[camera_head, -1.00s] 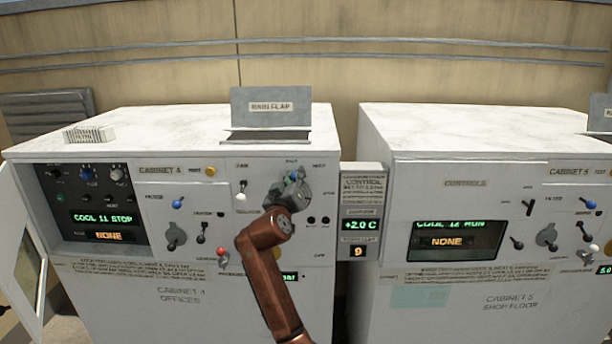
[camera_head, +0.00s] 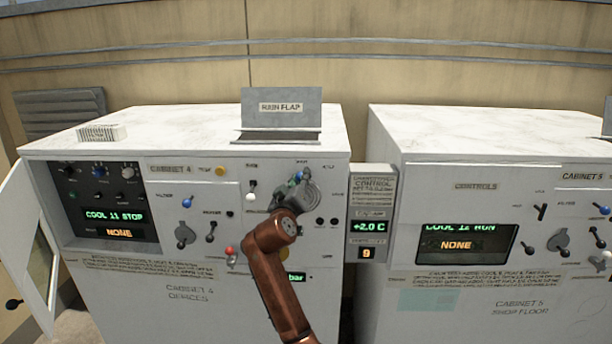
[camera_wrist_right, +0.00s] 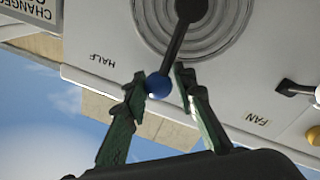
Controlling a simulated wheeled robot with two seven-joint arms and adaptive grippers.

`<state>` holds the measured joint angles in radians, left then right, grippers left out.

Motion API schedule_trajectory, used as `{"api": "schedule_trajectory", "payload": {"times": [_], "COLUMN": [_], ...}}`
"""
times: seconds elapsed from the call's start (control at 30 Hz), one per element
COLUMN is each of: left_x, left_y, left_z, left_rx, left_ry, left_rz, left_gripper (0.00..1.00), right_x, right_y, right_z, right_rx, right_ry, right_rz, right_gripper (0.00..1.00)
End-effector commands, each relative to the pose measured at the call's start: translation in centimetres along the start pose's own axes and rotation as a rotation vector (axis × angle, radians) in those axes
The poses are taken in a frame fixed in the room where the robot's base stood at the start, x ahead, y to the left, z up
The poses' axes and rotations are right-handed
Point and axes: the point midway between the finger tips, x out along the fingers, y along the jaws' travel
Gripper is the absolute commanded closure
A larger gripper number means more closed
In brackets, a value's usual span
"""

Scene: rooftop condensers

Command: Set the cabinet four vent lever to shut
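Cabinet four (camera_head: 190,290) is the white unit on the left in the head view. Its vent lever is a dark bar with a blue ball knob (camera_wrist_right: 158,86) on a round ringed dial (camera_wrist_right: 222,25) in the right wrist view. The lever points roughly up on the panel, left of the HALF label as the head view faces it. My right gripper (camera_wrist_right: 161,79) has its two green fingers either side of the knob. The knob is close to one finger, and a gap shows at the other. In the head view my right gripper (camera_head: 292,190) covers much of the dial. My left gripper is out of view.
Other small levers, such as a blue-knobbed one (camera_head: 187,202) and a red-knobbed one (camera_head: 231,251), sit left of the dial. An open door (camera_head: 30,240) hangs at far left. Cabinet five (camera_head: 450,290) stands to the right. A FAN label (camera_wrist_right: 257,119) is near the dial.

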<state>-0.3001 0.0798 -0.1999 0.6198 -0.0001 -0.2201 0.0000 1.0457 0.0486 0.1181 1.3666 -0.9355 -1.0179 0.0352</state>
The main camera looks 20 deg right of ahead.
Motion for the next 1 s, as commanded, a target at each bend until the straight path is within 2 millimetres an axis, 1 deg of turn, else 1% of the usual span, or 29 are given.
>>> {"api": "schedule_trajectory", "payload": {"times": [0.03, 0.2, 0.43, 0.47, 0.5, 0.57, 0.67, 0.9, 1.0], "left_x": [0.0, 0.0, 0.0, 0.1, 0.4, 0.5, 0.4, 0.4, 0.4], "left_y": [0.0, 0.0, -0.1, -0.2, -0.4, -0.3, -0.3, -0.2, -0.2], "left_z": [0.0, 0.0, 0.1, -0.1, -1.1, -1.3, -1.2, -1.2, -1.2], "left_rx": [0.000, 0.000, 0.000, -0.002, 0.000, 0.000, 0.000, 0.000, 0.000], "left_ry": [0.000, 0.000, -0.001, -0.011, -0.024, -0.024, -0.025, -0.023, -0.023], "left_rz": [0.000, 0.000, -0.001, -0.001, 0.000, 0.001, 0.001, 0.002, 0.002], "left_gripper": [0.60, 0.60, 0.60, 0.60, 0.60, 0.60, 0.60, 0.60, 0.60], "right_x": [0.0, 0.0, 0.0, -0.1, -0.2, -0.7, -2.0, -7.1, -8.9], "right_y": [0.0, 0.2, 0.3, 0.3, 0.3, 0.3, 0.2, 0.3, 0.3], "right_z": [0.0, -0.1, -0.2, -0.2, -0.2, -0.3, -0.2, -0.2, 0.0], "right_rx": [0.000, 0.000, 0.001, 0.001, 0.001, 0.000, 0.001, 0.004, 0.004], "right_ry": [0.000, 0.002, 0.004, 0.004, 0.004, 0.005, 0.005, 0.006, 0.004], "right_rz": [0.000, 0.003, 0.005, 0.005, 0.005, 0.005, 0.004, 0.001, 0.001], "right_gripper": [0.71, 0.60, 0.60, 0.60, 0.60, 0.60, 0.60, 0.60, 0.60]}}
